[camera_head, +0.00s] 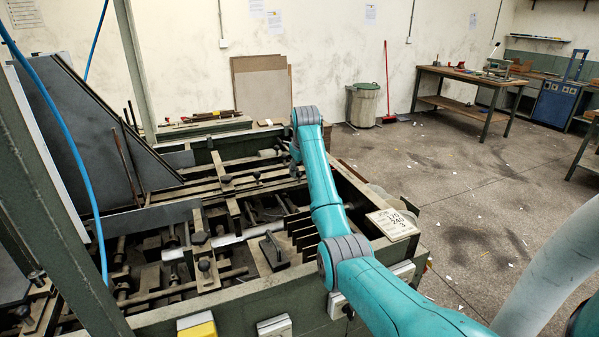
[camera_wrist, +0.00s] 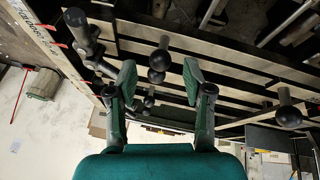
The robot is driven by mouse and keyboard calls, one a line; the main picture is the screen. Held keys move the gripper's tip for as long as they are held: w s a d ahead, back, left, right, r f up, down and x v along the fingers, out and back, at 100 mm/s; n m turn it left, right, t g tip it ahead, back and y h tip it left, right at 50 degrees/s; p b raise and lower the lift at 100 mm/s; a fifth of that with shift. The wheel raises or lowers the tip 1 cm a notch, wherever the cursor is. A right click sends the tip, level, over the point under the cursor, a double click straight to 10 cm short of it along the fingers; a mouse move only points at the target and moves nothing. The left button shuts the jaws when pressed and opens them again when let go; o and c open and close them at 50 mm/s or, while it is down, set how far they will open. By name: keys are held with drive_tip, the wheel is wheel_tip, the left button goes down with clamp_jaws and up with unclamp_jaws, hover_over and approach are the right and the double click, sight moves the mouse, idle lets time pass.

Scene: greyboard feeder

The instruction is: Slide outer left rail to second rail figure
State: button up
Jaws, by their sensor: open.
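The feeder machine (camera_head: 270,295) fills the left half of the head view, with several long rails (camera_head: 235,182) and black ball knobs. A card (camera_head: 392,222) on its near right corner reads roughly "JOB 170 240 3". In the wrist view my gripper (camera_wrist: 160,80) is open and empty, its two green-padded fingers on either side of a black ball knob (camera_wrist: 160,60). I cannot tell if they touch it. Pale rails (camera_wrist: 235,80) run behind the fingers. A scale strip (camera_wrist: 42,38) with red marks runs along the left. I cannot tell which rail is the outer left one.
More knobs stand close by, one at right (camera_wrist: 288,115) and a clamp-like handle (camera_wrist: 78,22) at left. A dark sloping plate (camera_head: 85,130) and a green post (camera_head: 40,190) stand at the machine's left. Floor (camera_head: 470,200) to the right is mostly clear.

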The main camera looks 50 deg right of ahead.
drive_tip(key=shift+x, duration=1.05)
clamp_jaws()
